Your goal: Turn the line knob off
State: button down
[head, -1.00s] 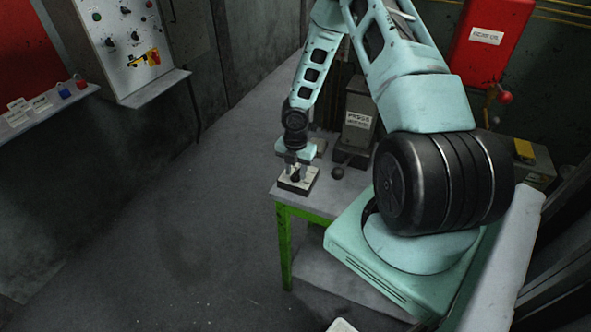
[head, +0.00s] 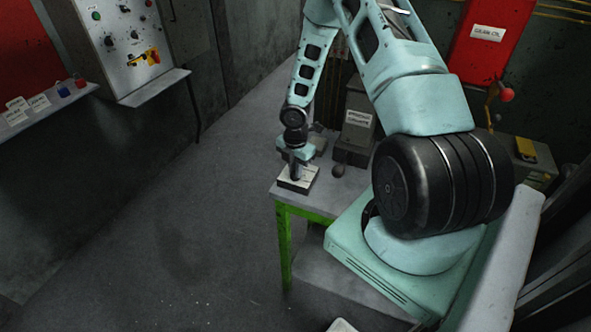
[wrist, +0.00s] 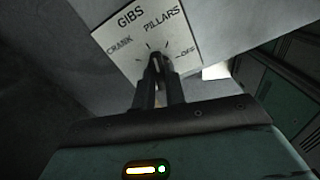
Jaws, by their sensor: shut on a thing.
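The line knob (wrist: 157,62) is a small dark knob on a white dial plate marked CRANK, GIBS, PILLARS and OFF in the wrist view. In the head view the dial plate (head: 291,187) sits at the near left corner of the bench, with the knob hidden. My gripper (wrist: 159,73) is shut on the knob, one dark finger on either side. It also shows in the head view (head: 296,174), pointing down over the plate. The fingers cover most of the knob, so I cannot tell exactly which mark it points to. OFF is at the right of the dial.
A red cabinet (head: 487,38) is behind. A control panel (head: 125,45) hangs at upper left. The floor at left is clear.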

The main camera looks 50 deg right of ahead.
jog(key=m+b, duration=0.1)
jog(key=m, duration=0.6)
jog(key=shift+b, duration=0.35)
jog(key=m+b, duration=0.1)
jog(key=m, duration=0.3)
jog(key=shift+m, duration=0.3)
jog(key=shift+w+m+b, duration=0.1)
jog(key=shift+m+b, duration=0.45)
jog(key=shift+m, duration=0.95)
jog(key=c, duration=1.4)
grip_release()
jog(key=shift+c, duration=0.2)
jog(key=shift+r, duration=0.1)
notch_tip(320, 180, up, 17)
jog(key=b, duration=0.2)
jog(key=shift+r+b, duration=0.15)
jog(key=shift+b, duration=0.25)
